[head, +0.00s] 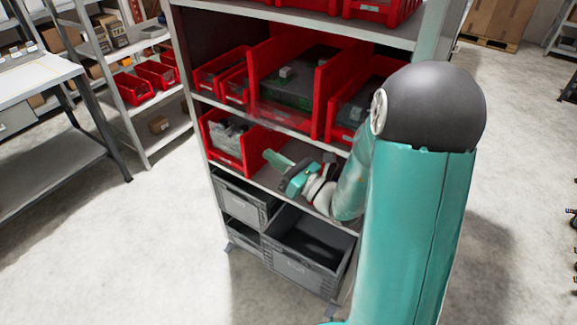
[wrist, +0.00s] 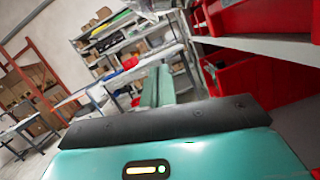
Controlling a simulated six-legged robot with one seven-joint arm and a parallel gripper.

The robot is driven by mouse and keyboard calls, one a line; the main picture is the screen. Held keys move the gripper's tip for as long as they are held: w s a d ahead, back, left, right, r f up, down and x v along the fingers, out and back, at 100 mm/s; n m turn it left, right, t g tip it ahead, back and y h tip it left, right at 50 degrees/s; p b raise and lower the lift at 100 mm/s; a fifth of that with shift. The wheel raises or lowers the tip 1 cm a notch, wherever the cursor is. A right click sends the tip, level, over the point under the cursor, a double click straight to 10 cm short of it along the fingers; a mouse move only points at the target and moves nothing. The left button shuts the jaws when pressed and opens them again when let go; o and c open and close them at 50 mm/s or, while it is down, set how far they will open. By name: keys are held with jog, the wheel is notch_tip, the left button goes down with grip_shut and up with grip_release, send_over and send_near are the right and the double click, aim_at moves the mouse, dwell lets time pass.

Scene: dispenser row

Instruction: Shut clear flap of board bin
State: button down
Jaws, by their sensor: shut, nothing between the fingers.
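The board bin (head: 263,75) is the large red bin on the middle shelf in the head view, with dark green boards (head: 290,90) inside. A faint see-through panel, apparently the clear flap (head: 283,119), shows low across its front; its exact angle is hard to make out. My gripper (head: 271,157) is below and in front of the bin, beside the lower shelf, apart from the flap. Its teal fingers are together and empty, and they also show in the wrist view (wrist: 158,72). The flap cannot be made out in the wrist view.
Smaller red bins (head: 220,70) flank the board bin. Another red bin (head: 228,140) with grey parts stands on the shelf below, left of my gripper. Grey crates (head: 300,265) sit at the bottom. The floor left of the rack is clear.

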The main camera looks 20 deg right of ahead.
aim_at(271, 116)
jog(key=w+r, duration=0.2)
jog(key=r, duration=0.1)
jog(key=a+r, duration=0.1)
jog(key=shift+w+r, duration=0.35)
jog(key=shift+w, duration=0.05)
jog(key=shift+d+r, duration=0.1)
jog(key=shift+r, duration=0.05)
